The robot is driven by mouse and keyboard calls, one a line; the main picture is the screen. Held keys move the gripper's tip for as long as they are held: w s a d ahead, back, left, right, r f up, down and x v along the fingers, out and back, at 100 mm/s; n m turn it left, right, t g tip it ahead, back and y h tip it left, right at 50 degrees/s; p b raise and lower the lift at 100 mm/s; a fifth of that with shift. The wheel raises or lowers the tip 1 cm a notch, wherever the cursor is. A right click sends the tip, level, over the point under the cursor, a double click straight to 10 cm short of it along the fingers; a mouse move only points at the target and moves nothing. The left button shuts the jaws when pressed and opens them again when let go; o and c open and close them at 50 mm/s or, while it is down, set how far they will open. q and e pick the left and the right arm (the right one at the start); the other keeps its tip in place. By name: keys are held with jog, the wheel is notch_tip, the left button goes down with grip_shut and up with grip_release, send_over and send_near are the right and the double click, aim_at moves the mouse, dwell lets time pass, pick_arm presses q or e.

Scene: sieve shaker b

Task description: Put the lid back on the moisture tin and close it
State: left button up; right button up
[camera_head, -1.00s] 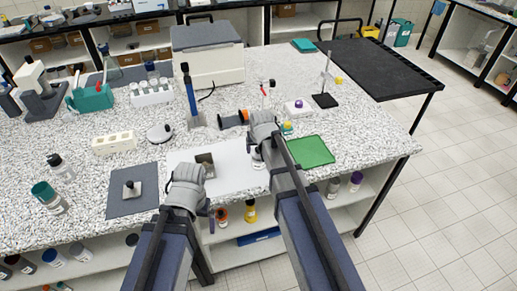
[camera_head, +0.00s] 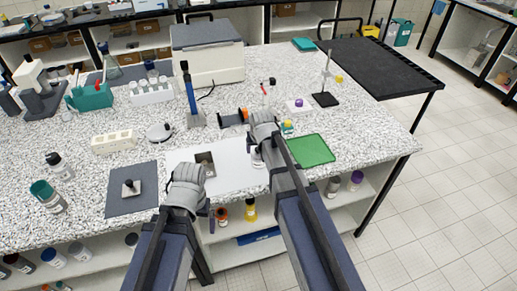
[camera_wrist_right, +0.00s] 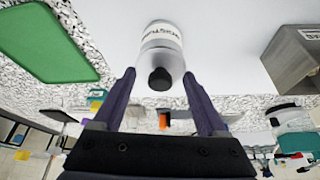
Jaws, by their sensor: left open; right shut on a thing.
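The open square metal tin (camera_head: 205,158) stands on the white mat, with brownish contents; its grey wall shows at the right of the right wrist view (camera_wrist_right: 296,62). The square lid with a black knob (camera_head: 129,188) lies on the dark grey mat at left. My left gripper (camera_head: 188,176) is open, just in front of the tin; its arm hides its fingertips. My right gripper (camera_wrist_right: 160,88) is shut on a white labelled bottle with a black cap (camera_wrist_right: 161,42). The bottle also shows below the right wrist in the head view (camera_head: 257,158); whether it touches the mat is unclear.
The white mat (camera_head: 232,178) lies between the dark grey mat (camera_head: 117,207) and the green tray (camera_head: 311,151). A white block with holes (camera_head: 114,142) and a round device (camera_head: 159,133) stand behind.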

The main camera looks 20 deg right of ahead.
jog(key=shift+f, duration=0.25)
dwell(0.3)
jog(key=o, duration=1.2)
jog(key=shift+o, duration=0.2)
jog(key=shift+r, duration=0.15)
notch_tip(320, 180, up, 7)
jog(key=p, duration=0.6)
jog(key=shift+p, duration=0.35)
jog(key=shift+f+b, duration=0.3)
jog(key=shift+f, duration=0.05)
notch_tip(320, 180, down, 7)
jog(key=b, duration=0.6)
jog(key=shift+r+b, duration=0.2)
jog(key=shift+b, duration=0.1)
